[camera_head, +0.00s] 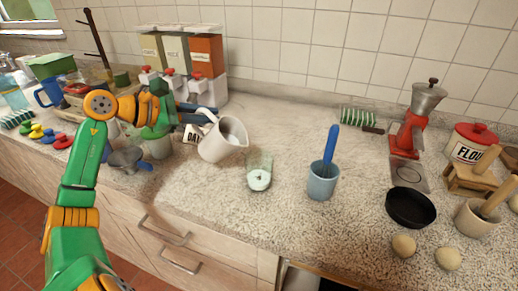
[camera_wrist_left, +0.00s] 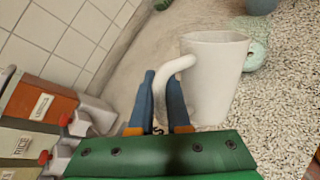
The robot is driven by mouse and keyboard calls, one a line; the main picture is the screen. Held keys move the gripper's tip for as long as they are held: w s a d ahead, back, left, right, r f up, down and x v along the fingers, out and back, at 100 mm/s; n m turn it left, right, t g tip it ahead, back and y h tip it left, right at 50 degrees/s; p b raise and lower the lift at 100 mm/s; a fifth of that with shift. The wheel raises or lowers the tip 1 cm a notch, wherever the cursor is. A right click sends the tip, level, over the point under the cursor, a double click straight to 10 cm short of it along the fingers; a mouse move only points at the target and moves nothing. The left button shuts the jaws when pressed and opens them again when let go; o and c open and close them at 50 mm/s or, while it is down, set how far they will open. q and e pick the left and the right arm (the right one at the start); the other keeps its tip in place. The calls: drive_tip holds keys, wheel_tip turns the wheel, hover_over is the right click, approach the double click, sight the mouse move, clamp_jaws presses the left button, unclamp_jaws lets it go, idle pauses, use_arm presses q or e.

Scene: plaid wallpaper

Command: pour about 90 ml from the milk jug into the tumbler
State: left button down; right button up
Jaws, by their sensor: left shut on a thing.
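The white milk jug (camera_head: 222,139) is held up by its handle in my left gripper (camera_head: 206,111), tilted with its spout toward the right. In the left wrist view, the jug (camera_wrist_left: 212,82) has its curved handle between the two blue fingers of my left gripper (camera_wrist_left: 166,88). The clear greenish tumbler (camera_head: 259,172) stands on the counter right of the jug and lower in the picture, apart from it. A pale round patch shows low in the tumbler; I cannot tell if it is milk. The tumbler is partly hidden behind the jug in the wrist view (camera_wrist_left: 257,50). No stream shows. My right gripper is out of view.
A blue-grey cup (camera_head: 322,184) with a blue-handled tool stands right of the tumbler. A black pan (camera_head: 411,207) and a red grinder (camera_head: 407,135) are farther right. Cereal dispensers (camera_head: 205,56) stand behind my left arm. The counter behind the tumbler is clear.

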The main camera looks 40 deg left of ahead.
sight(223, 121)
use_arm(q)
drive_tip(key=shift+d+r+m+y+p, duration=0.3)
drive_tip(key=shift+r+y+p, duration=0.1)
drive_tip(key=shift+r+p, duration=0.25)
drive_tip(key=shift+d+r+p, duration=0.1)
drive_tip(key=shift+p, duration=0.2)
drive_tip(key=shift+w+d+r+m+g+y+p, duration=0.15)
drive_tip(key=shift+d+r+m+g+y+p, duration=0.25)
drive_tip(key=shift+r+m+y+p, duration=0.55)
drive_tip(key=shift+d+f+n+h+p, duration=0.1)
drive_tip(key=shift+f+n+h+p, duration=0.1)
drive_tip(key=shift+n+h+p, duration=0.15)
drive_tip(key=shift+w+d+r+m+g+y+p, duration=0.15)
drive_tip(key=shift+d+r+m+y+p, duration=0.3)
drive_tip(key=shift+p, duration=0.5)
drive_tip(key=shift+w+d+r+m+g+y+p, duration=0.15)
drive_tip(key=shift+d+r+m+y+p, duration=0.25)
drive_tip(key=shift+p, duration=0.55)
drive_tip(key=shift+s+r, duration=0.1)
drive_tip(key=shift+r, duration=0.05)
drive_tip(key=shift+d, duration=0.2)
